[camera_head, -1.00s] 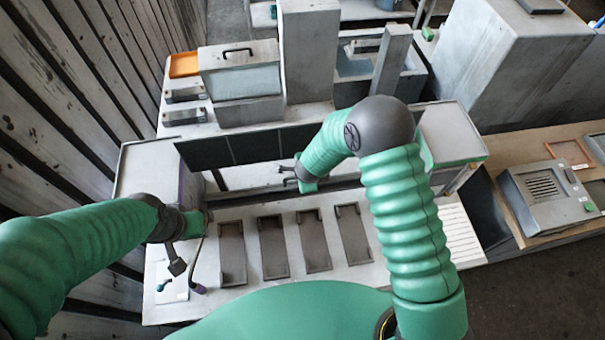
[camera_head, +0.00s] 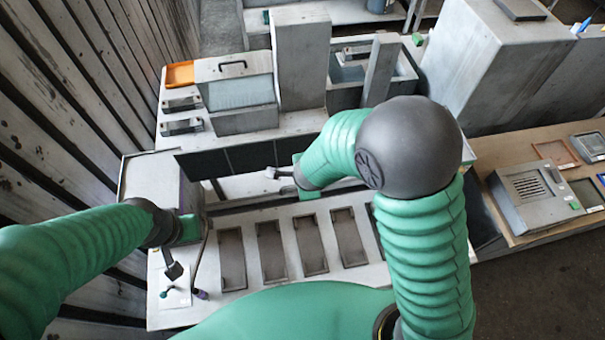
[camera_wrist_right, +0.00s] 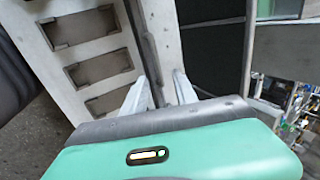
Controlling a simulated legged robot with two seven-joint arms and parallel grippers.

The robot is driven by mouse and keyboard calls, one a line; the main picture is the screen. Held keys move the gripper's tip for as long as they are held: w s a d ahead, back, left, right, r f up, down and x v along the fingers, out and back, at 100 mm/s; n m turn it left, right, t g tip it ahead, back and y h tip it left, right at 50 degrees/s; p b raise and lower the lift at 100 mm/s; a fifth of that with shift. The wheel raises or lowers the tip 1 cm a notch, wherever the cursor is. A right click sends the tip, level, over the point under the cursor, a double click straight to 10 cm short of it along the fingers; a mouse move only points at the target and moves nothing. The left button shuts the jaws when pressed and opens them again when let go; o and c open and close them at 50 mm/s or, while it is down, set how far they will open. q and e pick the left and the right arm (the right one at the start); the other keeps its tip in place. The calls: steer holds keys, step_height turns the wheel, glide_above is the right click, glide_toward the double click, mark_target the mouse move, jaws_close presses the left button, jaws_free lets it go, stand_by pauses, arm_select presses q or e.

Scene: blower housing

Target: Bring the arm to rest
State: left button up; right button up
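My right arm arches over the workbench from the lower right in the head view. Its gripper (camera_head: 275,173) hangs over the gap between the dark panels and the front bench top. In the right wrist view its two pale fingers (camera_wrist_right: 160,92) stand apart with nothing between them. My left arm comes in from the left. Its gripper (camera_head: 173,270) points down over the front left of the bench, near a white plate; its fingers are too small and dark to read. Neither gripper visibly holds anything.
The front bench top has a row of several shallow dark recesses (camera_head: 270,252). A row of dark panels (camera_head: 240,158) runs behind it. A grey vented box (camera_head: 535,198) sits on the right-hand table. An orange tray (camera_head: 180,75) is at the back left.

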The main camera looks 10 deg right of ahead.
steer(key=shift+w, duration=0.15)
steer(key=shift+d, duration=0.1)
steer(key=s+d+f+n+g+b, duration=0.1)
steer(key=s+d+f+n+b, duration=0.4)
steer(key=f+n+b, duration=0.3)
steer(key=s+d+f+n+g+b, duration=0.1)
steer(key=s+d+f+n+b, duration=0.4)
steer(key=b, duration=1.1)
steer(key=s+f+n, duration=0.3)
steer(key=f+n, duration=0.1)
steer(key=n, duration=0.1)
steer(key=shift+s+d+g, duration=0.25)
steer(key=shift+d+g, duration=0.05)
